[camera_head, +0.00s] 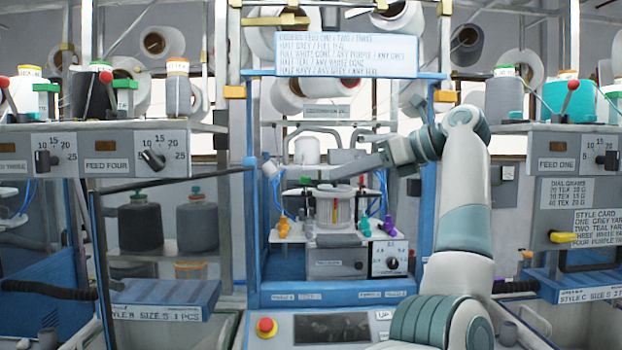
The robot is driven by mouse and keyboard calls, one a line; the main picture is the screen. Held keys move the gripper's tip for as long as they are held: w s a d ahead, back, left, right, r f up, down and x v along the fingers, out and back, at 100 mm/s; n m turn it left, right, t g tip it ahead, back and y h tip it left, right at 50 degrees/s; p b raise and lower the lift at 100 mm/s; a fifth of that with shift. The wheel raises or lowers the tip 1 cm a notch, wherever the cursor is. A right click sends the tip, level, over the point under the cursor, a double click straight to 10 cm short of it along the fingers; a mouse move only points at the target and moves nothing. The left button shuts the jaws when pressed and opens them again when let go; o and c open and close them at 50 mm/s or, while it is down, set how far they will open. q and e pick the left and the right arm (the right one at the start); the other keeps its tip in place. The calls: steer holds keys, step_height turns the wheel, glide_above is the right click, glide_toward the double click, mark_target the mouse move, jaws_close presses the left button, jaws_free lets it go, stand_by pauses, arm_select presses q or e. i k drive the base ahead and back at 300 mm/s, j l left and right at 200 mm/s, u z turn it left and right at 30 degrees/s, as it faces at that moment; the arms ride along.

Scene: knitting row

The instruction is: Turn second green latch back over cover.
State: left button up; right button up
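A small knitting unit stands in the blue frame. Its pale round cylinder (335,206) has thin coloured strips on its side. A smaller green piece (306,180) is at the upper left of the cylinder. I cannot tell which is the second green latch, or whether either lies over a cover.
An orange piece (283,227) stands left of the cylinder. A grey box with a dial (390,260) is at its lower right. Blue uprights flank the unit. The control panel has a red stop button (266,327). Feed shelves with yarn cones stand on both sides.

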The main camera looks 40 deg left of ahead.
mark_target(305, 180)
steer(key=i+j, duration=0.85)
steer(key=i, duration=0.15)
